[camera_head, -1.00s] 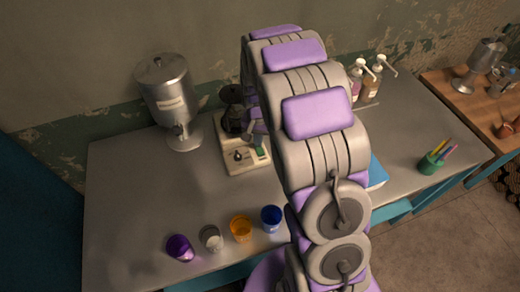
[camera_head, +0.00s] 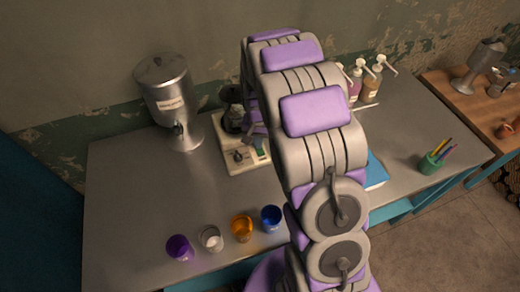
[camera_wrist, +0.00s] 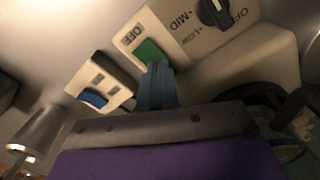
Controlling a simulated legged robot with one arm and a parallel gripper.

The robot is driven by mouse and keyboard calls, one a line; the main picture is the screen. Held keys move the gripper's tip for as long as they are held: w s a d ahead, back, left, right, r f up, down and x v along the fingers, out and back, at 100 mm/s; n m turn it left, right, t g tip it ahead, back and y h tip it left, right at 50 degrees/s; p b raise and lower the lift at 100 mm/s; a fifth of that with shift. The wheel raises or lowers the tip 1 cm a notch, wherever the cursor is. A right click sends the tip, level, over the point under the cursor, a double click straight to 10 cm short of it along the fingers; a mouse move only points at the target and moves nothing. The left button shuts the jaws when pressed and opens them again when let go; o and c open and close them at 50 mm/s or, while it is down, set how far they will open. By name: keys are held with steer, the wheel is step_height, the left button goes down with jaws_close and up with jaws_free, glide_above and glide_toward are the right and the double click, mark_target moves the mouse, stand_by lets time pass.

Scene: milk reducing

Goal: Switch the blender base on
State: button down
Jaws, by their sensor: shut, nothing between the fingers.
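The cream blender base (camera_head: 238,164) stands on the metal table in the head view, with a black knob (camera_head: 239,156) on its front panel. In the wrist view the base (camera_wrist: 265,55) shows the knob (camera_wrist: 213,12) with MID, LOW and OFF marks. A green switch (camera_wrist: 149,51) sits beside an OFF label. My gripper (camera_wrist: 157,72) is shut and empty, its fingertips at the lower edge of the green switch; contact cannot be told. In the head view my arm hides most of the gripper. A dark rounded part (camera_head: 231,118) stands at the back of the base.
A metal dispenser (camera_head: 168,103) stands left of the base. Purple (camera_head: 179,247), grey (camera_head: 210,238), orange (camera_head: 242,228) and blue (camera_head: 271,218) cups line the front edge. Pump bottles (camera_head: 372,84) and a green pen cup (camera_head: 430,164) are on the right. The left tabletop is mostly clear.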

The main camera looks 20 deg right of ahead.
steer(key=shift+r+p, duration=1.55)
steer(key=shift+r, duration=1.9)
steer(key=s+a+r+n+g, duration=0.1)
steer(key=s+a+r+n, duration=0.1)
steer(key=s+r, duration=0.55)
steer(key=s+a+r+n, duration=0.1)
steer(key=s+r, duration=0.4)
steer(key=s, duration=0.6)
steer(key=s+a+r+n, duration=0.1)
steer(key=s+r+n, duration=0.1)
steer(key=s, duration=1.4)
steer(key=shift+s+a+r+n+g, duration=0.15)
steer(key=shift+a+n+g, duration=0.15)
steer(key=shift+n+g, duration=0.15)
